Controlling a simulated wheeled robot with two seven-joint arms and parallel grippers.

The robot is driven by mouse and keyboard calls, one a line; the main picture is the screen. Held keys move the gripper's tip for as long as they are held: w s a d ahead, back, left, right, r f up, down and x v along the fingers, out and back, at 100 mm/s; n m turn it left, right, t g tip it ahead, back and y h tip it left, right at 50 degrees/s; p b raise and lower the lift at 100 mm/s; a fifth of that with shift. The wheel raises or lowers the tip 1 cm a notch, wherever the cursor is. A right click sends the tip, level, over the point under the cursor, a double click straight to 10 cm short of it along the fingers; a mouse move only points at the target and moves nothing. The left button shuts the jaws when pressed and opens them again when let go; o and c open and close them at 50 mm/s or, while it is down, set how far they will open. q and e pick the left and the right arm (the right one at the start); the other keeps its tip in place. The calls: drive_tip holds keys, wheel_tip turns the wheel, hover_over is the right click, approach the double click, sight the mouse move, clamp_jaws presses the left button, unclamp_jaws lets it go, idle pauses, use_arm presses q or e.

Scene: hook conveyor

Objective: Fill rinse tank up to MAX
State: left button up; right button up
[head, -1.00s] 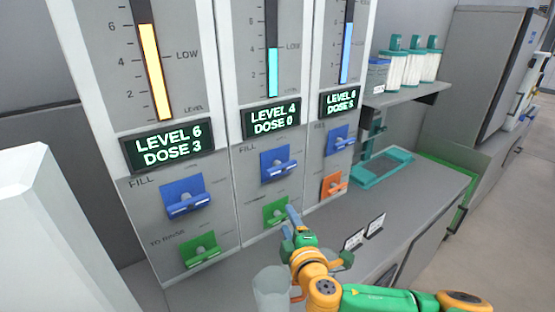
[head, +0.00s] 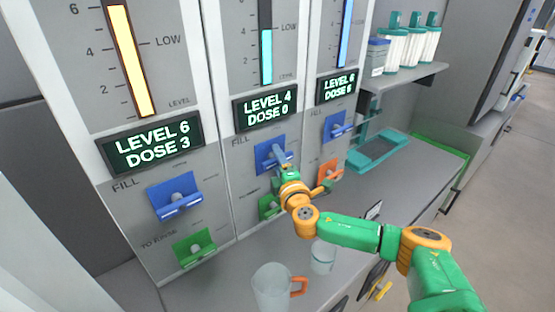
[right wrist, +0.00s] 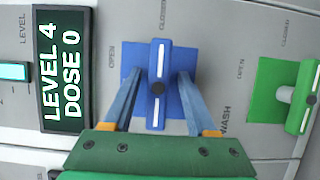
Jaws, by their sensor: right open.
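The panel has three columns with gauges and displays. The left display (head: 150,142) reads LEVEL 6 DOSE 3, the middle display (head: 265,107) LEVEL 4 DOSE 0, the right display (head: 338,86) LEVEL 6 DOSE 6. My right gripper (head: 281,160) is at the middle column's blue FILL valve (head: 266,152). In the right wrist view its open fingers straddle the blue valve handle (right wrist: 157,85), one on each side, with gaps visible. A green valve (head: 269,206) is below, partly hidden by my arm. The left column has a blue FILL valve (head: 175,196) and a green TO RINSE valve (head: 195,247). My left gripper is out of view.
A clear jug (head: 270,292) with an orange handle and a clear cup (head: 322,258) stand on the counter below the panel. An orange valve (head: 329,172) is close right of my gripper. A teal stand (head: 380,152) and a shelf of bottles (head: 405,75) are at right.

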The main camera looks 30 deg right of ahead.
drive_tip(key=shift+s+r, duration=0.1)
drive_tip(key=shift+s, duration=0.05)
drive_tip(key=c, duration=0.3)
clamp_jaws()
drive_tip(key=shift+f+n+t+b, duration=0.2)
drive_tip(key=shift+n+t+b, duration=0.1)
drive_tip(key=shift+n+b, duration=0.75)
drive_tip(key=n+t+b, duration=0.1)
drive_tip(key=n+b, duration=0.2)
drive_tip(key=n+t+b, duration=0.1)
drive_tip(key=n+b, duration=0.2)
drive_tip(key=shift+n+t+y+b, duration=0.3)
drive_tip(key=shift+n+y+b, duration=0.05)
drive_tip(key=shift+y+b, duration=0.05)
drive_tip(key=n+t+y+b, duration=0.1)
drive_tip(key=n+b, duration=0.1)
drive_tip(key=n, duration=0.1)
drive_tip(key=shift+r+n+b, duration=0.1)
drive_tip(key=shift+n+b, duration=0.2)
drive_tip(key=shift+r+n+y+b, duration=0.15)
drive_tip(key=shift+n+y+b, duration=0.45)
drive_tip(key=shift+n, duration=0.3)
drive_tip(key=shift+r, duration=0.1)
